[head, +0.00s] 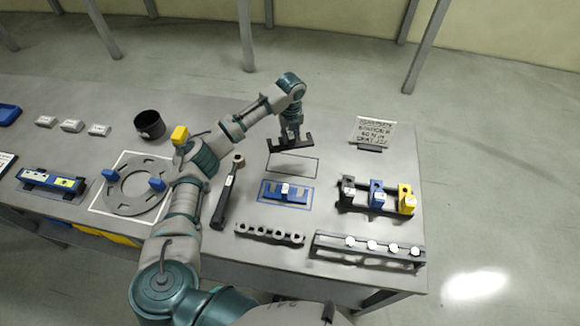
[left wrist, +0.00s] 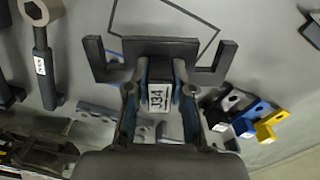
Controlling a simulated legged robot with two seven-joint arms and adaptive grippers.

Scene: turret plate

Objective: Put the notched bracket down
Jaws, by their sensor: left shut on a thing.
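The notched bracket (head: 306,144) is dark, with upturned ends, and hangs level in my left gripper (head: 291,134). In the left wrist view the bracket (left wrist: 110,72) spans the gripper's fingers (left wrist: 160,72), which are shut on its middle at a white label. A dark outlined rectangle (head: 293,176) on the table lies just below the bracket in the head view and is empty. The bracket appears to be above the table; the exact gap cannot be told. My right gripper is not in view.
A wrench (head: 226,196) lies to the left, beside a ring plate (head: 118,198). A stand with black, blue and yellow blocks (head: 377,211) is at right. A sign (head: 371,132) stands behind.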

